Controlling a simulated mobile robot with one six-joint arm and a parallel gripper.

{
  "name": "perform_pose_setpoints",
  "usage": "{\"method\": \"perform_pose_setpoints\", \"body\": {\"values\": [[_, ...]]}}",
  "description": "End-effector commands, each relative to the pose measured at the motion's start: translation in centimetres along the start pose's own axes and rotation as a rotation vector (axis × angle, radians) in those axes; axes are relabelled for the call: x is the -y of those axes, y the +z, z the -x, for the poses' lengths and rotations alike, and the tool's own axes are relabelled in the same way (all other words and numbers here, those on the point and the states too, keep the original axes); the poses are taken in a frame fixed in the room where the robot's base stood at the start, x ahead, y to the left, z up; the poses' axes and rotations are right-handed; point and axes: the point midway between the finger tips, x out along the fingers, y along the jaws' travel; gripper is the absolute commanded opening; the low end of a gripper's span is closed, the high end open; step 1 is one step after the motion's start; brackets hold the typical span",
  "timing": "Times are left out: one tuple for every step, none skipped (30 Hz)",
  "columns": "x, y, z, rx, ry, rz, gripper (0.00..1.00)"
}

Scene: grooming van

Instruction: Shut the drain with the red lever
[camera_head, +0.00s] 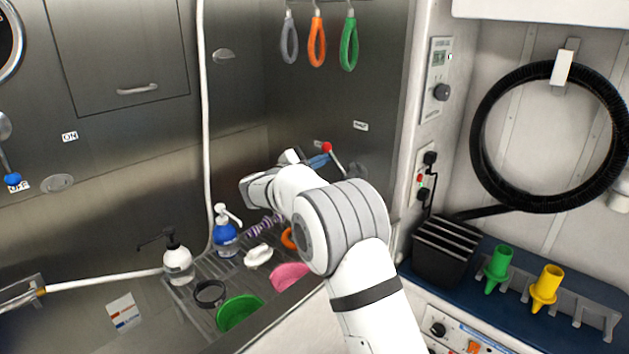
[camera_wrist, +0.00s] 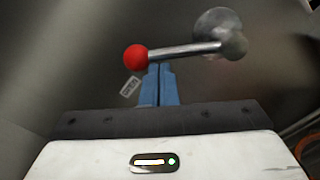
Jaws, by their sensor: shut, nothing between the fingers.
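The red lever is a metal rod with a red ball knob (camera_head: 327,147) on the steel wall, partly hidden behind my arm. In the wrist view its red ball (camera_wrist: 135,57) is at the left end of the rod, which runs right to a round metal pivot (camera_wrist: 220,34). My gripper (camera_head: 321,160) is shut and empty, with blue fingers together. In the wrist view its fingertips (camera_wrist: 158,66) are just below the rod, close to the ball; I cannot tell whether they touch. A small label (camera_wrist: 130,87) sits left of the fingers, and another plate (camera_head: 361,126) is above the lever.
Coloured loops (camera_head: 317,42) hang above. A blue-knobbed lever (camera_head: 13,180) is far left.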

Motion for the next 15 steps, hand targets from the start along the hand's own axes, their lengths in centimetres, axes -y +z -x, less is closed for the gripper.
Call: {"method": "perform_pose_setpoints", "body": {"values": [[0.5, -0.1, 0.0, 0.002, -0.002, -0.050, 0.00], [0.4, 0.1, 0.0, 0.002, -0.003, -0.079, 0.00], [0.4, 0.5, 0.0, 0.003, -0.005, -0.117, 0.00], [0.3, 0.7, -0.1, 0.002, -0.006, -0.144, 0.00], [0.3, 0.9, -0.1, 0.002, -0.008, -0.174, 0.00], [0.3, 1.2, -0.1, 0.002, -0.010, -0.211, 0.00], [0.3, 1.4, -0.1, 0.001, -0.011, -0.240, 0.00], [0.3, 1.6, -0.1, 0.001, -0.012, -0.268, 0.00], [0.2, 2.0, -0.1, 0.002, -0.013, -0.307, 0.00], [0.3, 2.2, -0.1, 0.002, -0.015, -0.334, 0.00], [0.3, 2.4, -0.1, 0.002, -0.017, -0.362, 0.00], [0.3, 2.7, -0.1, 0.002, -0.019, -0.399, 0.00], [0.3, 2.9, -0.1, 0.002, -0.020, -0.426, 0.00], [0.4, 3.1, -0.2, 0.002, -0.022, -0.451, 0.00], [0.4, 3.4, -0.2, 0.002, -0.023, -0.486, 0.00]]}}
